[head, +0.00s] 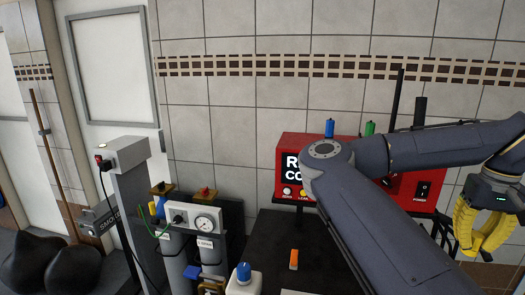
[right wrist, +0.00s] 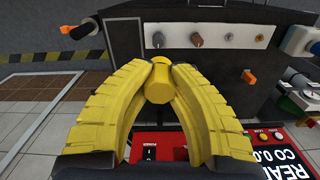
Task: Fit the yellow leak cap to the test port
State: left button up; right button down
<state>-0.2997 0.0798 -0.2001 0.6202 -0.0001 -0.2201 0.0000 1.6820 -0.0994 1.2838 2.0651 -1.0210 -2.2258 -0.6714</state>
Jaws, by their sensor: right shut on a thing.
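My right gripper (head: 482,255) is at the right edge of the head view, its yellow fingers pointing down. In the right wrist view the gripper (right wrist: 160,72) is shut on the yellow leak cap (right wrist: 161,90), a short cylinder held between the fingertips. In the head view I cannot tell the cap from the yellow fingers. Beyond the fingertips in the right wrist view is a pale panel strip (right wrist: 180,26) with several small fittings, among them a brown one (right wrist: 197,40). I cannot tell which is the test port. The cap is apart from them. My left gripper is not in view.
A red CO meter (head: 285,160) stands behind my right arm. A dark bench top (head: 280,235) bears an orange part (head: 293,260). A gauge panel (head: 197,219) and a white bottle with a blue cap (head: 243,274) stand to its left.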

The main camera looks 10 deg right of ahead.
jog(key=s+a+r+m, duration=0.1)
jog(key=s+a+r, duration=0.4)
jog(key=s+r, duration=0.4)
jog(key=shift+s+a+m, duration=0.3)
jog(key=shift+s+m, duration=0.1)
jog(key=shift+s, duration=0.3)
